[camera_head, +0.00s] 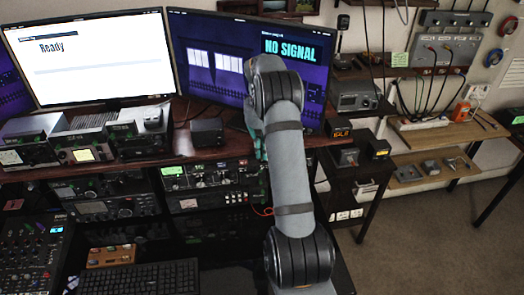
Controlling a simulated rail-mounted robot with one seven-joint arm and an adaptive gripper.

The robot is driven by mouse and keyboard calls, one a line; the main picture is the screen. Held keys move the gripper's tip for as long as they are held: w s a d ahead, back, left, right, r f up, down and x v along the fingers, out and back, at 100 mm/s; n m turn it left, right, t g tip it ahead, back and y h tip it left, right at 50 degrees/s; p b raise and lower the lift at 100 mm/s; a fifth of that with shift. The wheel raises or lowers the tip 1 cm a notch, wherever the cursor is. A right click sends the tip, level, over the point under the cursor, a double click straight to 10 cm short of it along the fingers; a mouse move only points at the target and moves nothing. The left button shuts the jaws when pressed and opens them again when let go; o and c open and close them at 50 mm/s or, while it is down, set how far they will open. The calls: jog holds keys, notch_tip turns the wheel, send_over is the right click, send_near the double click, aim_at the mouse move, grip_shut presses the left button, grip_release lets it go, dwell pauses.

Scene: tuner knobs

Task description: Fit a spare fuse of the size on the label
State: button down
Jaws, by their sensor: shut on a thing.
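My gripper (258,150) is partly in view at the left side of my arm, in front of the rack units under the right monitor. My arm hides most of it. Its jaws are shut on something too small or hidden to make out. No fuse, fuse holder or readable size label can be told apart. Small green labels sit on the radio unit (208,176) beside the gripper, and on the unit at far left. A small wooden block (111,254) with several small things on it lies at lower left; I cannot tell what they are.
Two monitors, one reading "Ready" (92,62) and one "NO SIGNAL" (225,55), stand behind the desk. A keyboard (140,278) and mixer (36,252) are at the front left. A small black box (207,132) stands on the desk. Wooden shelves (440,130) with devices are at right.

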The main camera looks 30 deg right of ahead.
jog(key=shift+f+b, duration=0.75)
jog(key=shift+f, duration=0.05)
jog(key=c, duration=1.8)
grip_release()
notch_tip(320, 180, up, 12)
jog(key=shift+a+r, duration=0.1)
notch_tip(320, 180, down, 12)
jog(key=shift+f, duration=0.15)
jog(key=shift+r+p, duration=0.35)
